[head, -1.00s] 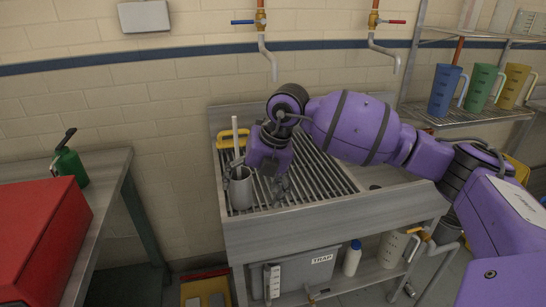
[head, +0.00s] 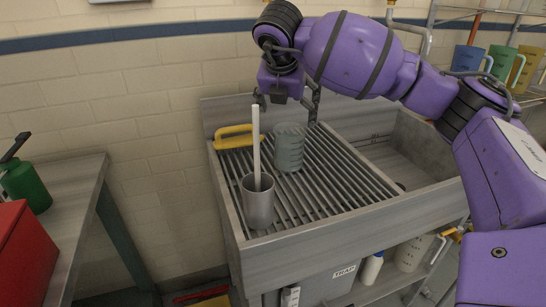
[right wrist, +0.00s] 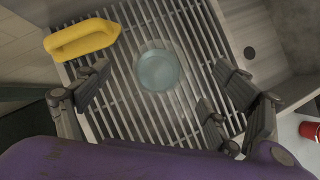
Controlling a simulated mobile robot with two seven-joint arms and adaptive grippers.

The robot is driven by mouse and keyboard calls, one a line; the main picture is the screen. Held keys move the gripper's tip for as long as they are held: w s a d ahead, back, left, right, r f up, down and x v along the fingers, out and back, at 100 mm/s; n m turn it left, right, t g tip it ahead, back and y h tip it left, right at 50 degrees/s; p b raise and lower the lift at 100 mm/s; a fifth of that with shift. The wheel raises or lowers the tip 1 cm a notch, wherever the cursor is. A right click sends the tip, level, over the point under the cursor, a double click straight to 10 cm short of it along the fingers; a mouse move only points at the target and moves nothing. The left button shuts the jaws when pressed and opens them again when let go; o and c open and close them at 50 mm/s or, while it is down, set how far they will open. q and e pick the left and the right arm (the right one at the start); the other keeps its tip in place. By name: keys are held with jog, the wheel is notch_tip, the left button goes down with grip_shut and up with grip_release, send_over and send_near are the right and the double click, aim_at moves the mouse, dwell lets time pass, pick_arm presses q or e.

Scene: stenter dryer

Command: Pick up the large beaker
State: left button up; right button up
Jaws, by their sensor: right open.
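A clear, greenish glass beaker (head: 289,150) stands upright on the slatted drainboard (head: 325,178) of the sink unit. The right wrist view shows the same beaker (right wrist: 158,70) from above, round, between the spread fingers. My right gripper (head: 287,101) is open and empty, above the beaker and apart from it. Its fingers also show in the right wrist view (right wrist: 165,88), spread to the left and right of the beaker. My left gripper is not in view.
A grey metal cup (head: 258,208) with a white rod (head: 256,145) stands in front of the beaker, to its left. A yellow handled object (head: 233,137) lies at the drainboard's back left. The sink basin is at right. Coloured jugs (head: 500,62) stand on a shelf.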

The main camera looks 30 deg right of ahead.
aim_at(289, 143)
jog(key=f+b, duration=0.1)
jog(key=f, duration=0.1)
jog(key=s+f+b, duration=0.1)
jog(key=f+b, duration=0.1)
jog(key=f, duration=0.1)
jog(key=shift+s+d, duration=0.1)
jog(key=shift+d, duration=0.1)
jog(key=x, duration=0.5)
jog(key=a+x, duration=0.1)
jog(key=x, duration=0.2)
jog(key=shift+d+f, duration=0.1)
jog(key=shift+f, duration=0.2)
jog(key=c, duration=1.6)
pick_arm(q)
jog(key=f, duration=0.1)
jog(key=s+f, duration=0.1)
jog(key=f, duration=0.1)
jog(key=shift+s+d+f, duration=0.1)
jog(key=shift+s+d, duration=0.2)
pick_arm(e)
jog(key=shift+r, duration=0.1)
jog(key=shift+c, duration=1.4)
jog(key=shift+r, duration=0.1)
